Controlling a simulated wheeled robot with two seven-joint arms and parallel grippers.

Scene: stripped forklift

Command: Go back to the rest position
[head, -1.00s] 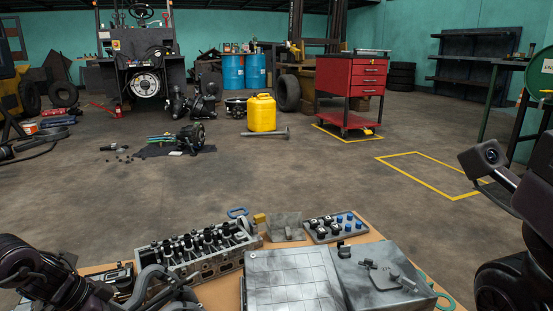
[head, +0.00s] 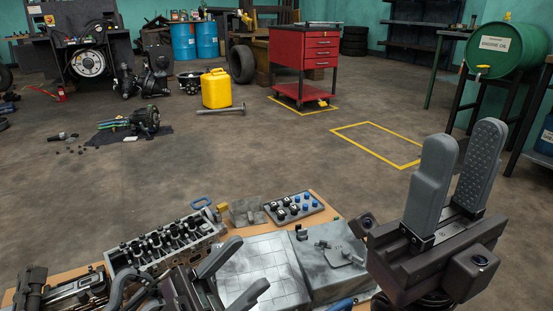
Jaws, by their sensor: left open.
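My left gripper (head: 254,262) is at the bottom of the head view, over the near edge of the table beside the light grey gridded plate. Its two grey fingers are spread, with nothing seen between them. My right gripper (head: 465,140) stands at the right, with its fingers pointing up. A gap shows between its fingers and they hold nothing. It is right of the table and apart from the things on it.
The table (head: 326,208) carries a cylinder head (head: 165,243), a gridded plate (head: 262,265), a grey block (head: 335,260) and a tray of small parts (head: 294,207). Beyond are a yellow can (head: 216,90), red cart (head: 303,60) and green drum (head: 508,48).

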